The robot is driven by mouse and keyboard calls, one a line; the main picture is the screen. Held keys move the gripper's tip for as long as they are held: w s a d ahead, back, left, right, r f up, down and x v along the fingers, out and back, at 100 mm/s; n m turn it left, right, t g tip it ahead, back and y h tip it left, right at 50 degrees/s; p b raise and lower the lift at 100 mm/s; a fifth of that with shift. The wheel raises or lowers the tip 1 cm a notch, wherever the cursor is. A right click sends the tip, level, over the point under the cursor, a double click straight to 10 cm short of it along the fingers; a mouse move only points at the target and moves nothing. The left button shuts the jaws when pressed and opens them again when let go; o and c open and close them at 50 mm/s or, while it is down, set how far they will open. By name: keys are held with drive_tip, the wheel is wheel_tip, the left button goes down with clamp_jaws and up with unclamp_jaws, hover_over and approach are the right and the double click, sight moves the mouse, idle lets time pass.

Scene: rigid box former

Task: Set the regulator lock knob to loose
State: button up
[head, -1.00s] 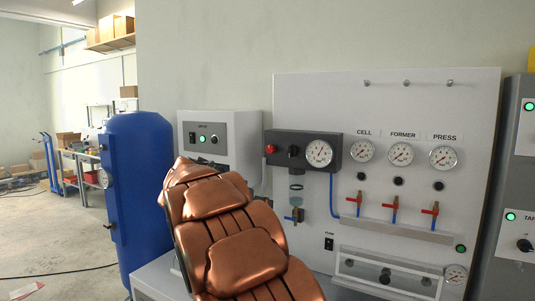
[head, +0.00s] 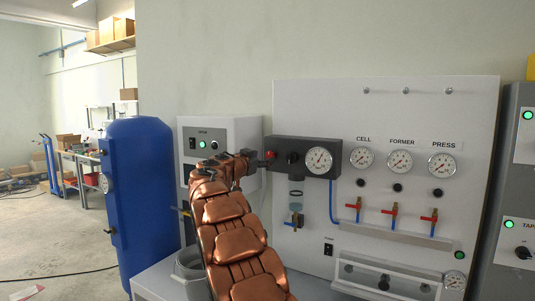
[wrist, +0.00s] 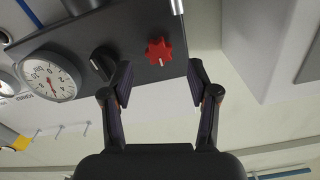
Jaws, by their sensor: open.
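The dark regulator block (head: 285,146) is mounted on the white panel, with a round gauge (head: 318,160) at its right. A red star-shaped knob (head: 270,154) sits at the block's left end; it also shows in the wrist view (wrist: 158,51), with a small pale mark on it. A black knob (wrist: 103,62) is between the red knob and the gauge. My gripper (wrist: 160,76) is open and empty. In the wrist view the red knob lies between and beyond its fingertips, apart from them. In the head view my gripper (head: 248,158) is just left of the block.
A grey control box (head: 220,140) stands behind my gripper on the left. A blue tank (head: 140,200) is farther left. Valves with red handles (head: 435,215) and several gauges are on the white panel (head: 370,100) to the right.

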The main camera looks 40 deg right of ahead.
sight(269, 156)
drive_tip(key=shift+p+x, duration=1)
drive_tip(key=shift+x, duration=1.1)
clamp_jaws()
